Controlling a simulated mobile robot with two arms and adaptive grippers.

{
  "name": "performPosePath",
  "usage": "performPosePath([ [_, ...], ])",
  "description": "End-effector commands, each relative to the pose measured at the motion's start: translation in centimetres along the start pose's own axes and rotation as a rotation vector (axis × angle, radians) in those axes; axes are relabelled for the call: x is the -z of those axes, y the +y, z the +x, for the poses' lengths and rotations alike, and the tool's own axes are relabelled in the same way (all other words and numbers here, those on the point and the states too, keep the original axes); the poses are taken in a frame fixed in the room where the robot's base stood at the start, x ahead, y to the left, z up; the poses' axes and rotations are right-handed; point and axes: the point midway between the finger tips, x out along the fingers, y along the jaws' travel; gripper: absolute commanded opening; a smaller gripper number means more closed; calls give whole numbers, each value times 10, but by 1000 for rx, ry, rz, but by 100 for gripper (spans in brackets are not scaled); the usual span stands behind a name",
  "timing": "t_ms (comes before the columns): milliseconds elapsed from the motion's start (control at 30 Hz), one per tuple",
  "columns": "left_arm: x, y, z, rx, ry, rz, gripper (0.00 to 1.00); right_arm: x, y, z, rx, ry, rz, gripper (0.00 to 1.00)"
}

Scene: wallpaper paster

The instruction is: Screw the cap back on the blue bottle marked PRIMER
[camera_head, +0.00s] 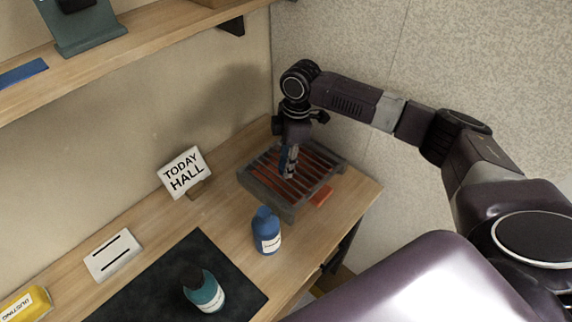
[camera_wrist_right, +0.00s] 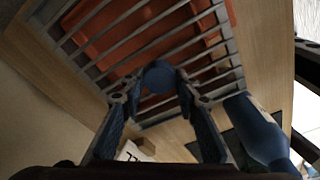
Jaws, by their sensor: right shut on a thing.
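A blue bottle (camera_head: 266,232) with a white label stands upright on the bench, in front of the slatted rack. Its label is too small to read. The bottle also shows at the lower right of the right wrist view (camera_wrist_right: 258,132). My right gripper (camera_head: 289,166) points down over the rack, behind and to the right of the bottle. In the right wrist view its fingertips are shut on a round blue cap (camera_wrist_right: 158,77), with the rack's slats beyond it. The cap is apart from the bottle. My left gripper is not in view.
The grey rack (camera_head: 268,196) has an orange-red tray (camera_head: 321,196) under its slats. A TODAY HALL sign (camera_head: 185,172), a slotted white plate (camera_head: 113,255) and a yellow package (camera_head: 28,304) line the back.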

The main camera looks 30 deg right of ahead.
Motion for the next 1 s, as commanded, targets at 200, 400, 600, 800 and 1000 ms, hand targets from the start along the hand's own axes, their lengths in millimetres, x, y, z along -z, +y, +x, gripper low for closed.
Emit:
performPosePath([
  [200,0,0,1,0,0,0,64,2,1,-15,-3,2,-1,20],
  [400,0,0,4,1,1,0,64,7,2,-49,-6,3,0,20],
  [600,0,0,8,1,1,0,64,14,2,-106,-7,3,-1,20],
  [800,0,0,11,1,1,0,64,20,1,-158,-4,3,-1,20],
  [1000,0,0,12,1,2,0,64,24,1,-188,-2,2,0,20],
])
